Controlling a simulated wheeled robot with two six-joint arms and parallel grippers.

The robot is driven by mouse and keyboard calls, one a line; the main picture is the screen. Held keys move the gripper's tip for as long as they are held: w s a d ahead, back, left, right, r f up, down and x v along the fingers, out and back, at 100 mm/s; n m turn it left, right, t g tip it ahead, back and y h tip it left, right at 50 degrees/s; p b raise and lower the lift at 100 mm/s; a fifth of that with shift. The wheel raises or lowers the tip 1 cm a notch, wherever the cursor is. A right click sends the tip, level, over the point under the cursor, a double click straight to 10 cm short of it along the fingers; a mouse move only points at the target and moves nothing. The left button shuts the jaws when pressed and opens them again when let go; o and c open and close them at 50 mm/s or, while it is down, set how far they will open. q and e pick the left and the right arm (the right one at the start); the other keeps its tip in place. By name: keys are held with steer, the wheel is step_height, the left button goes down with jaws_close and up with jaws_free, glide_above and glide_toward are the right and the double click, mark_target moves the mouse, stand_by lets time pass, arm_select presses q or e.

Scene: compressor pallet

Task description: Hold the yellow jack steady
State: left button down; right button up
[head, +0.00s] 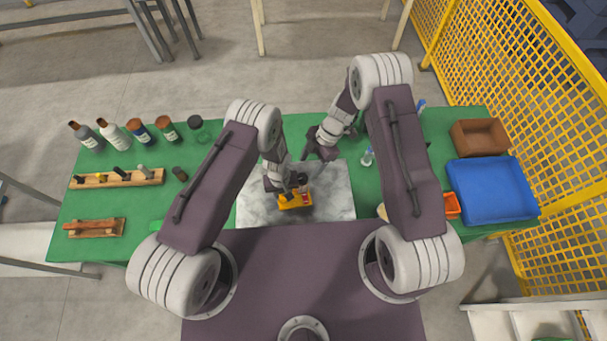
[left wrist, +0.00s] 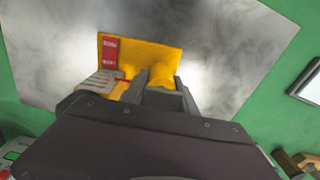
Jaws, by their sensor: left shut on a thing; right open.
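The yellow jack (head: 296,202) sits on a grey marbled plate (head: 335,208) in the middle of the green table. It shows in the left wrist view (left wrist: 150,55) as a yellow body with a red and white label. My left gripper (head: 288,190) is over the jack and shut on it; its fingers (left wrist: 160,95) close around a yellow part in the left wrist view. The gripper hides part of the jack. My right gripper (head: 313,150) is open and empty, above the far edge of the plate, apart from the jack.
Several bottles (head: 112,134) stand at the back left, near a wooden rack (head: 118,178) and a wooden block (head: 95,228). A blue tray (head: 492,190), a brown bin (head: 480,137) and a small orange tray (head: 452,206) are on the right. A yellow mesh fence (head: 520,80) borders the right side.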

mark_target(301, 177)
steer(key=x, duration=0.6)
steer(key=shift+a+f, duration=0.1)
steer(key=shift+f, duration=0.15)
steer(key=shift+c, duration=0.3)
jaws_close()
steer(key=shift+m, duration=0.3)
steer(key=shift+s+m+t, duration=0.1)
steer(key=shift+m+t, duration=0.5)
steer(key=shift+m, duration=0.75)
steer(key=shift+m+t, duration=0.6)
steer(key=shift+m, duration=0.75)
